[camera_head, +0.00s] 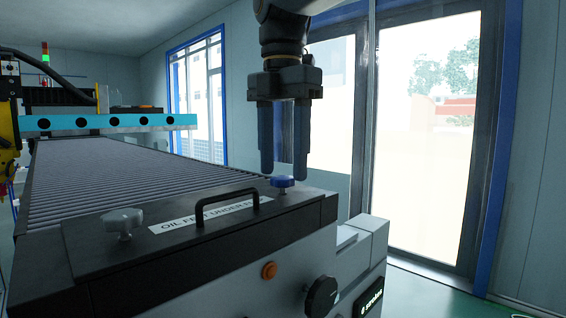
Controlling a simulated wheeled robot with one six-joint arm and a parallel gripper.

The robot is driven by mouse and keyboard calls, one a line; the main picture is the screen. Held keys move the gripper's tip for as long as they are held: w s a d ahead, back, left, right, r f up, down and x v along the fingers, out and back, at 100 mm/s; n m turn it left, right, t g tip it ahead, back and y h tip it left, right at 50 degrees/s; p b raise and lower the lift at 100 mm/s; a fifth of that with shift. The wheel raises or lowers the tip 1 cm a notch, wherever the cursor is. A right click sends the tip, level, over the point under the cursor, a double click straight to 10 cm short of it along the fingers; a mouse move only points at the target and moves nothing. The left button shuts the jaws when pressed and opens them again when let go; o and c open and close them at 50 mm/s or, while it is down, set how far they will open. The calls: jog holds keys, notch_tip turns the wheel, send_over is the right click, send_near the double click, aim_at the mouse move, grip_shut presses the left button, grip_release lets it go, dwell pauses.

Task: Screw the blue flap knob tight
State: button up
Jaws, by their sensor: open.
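The blue flap knob (281,183) stands at the right end of the black flap (165,241) on top of the machine. My gripper (284,178) points straight down over the knob from above. Its two dark fingers are apart, with a clear gap between them. The fingertips are close to the knob's top, and the left fingertip lies just left of the knob in the picture. I cannot tell whether the fingers touch the knob. Nothing is held. The knob's stem is mostly hidden by its head.
A grey knob (122,222) stands at the flap's left end. A black handle (228,205) rises beside the label, left of the blue knob. An orange button (268,271) and black dial (322,294) are on the front.

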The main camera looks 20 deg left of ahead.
jog(key=shift+f, duration=0.65)
jog(key=c, duration=1.1)
jog(key=shift+o, duration=0.2)
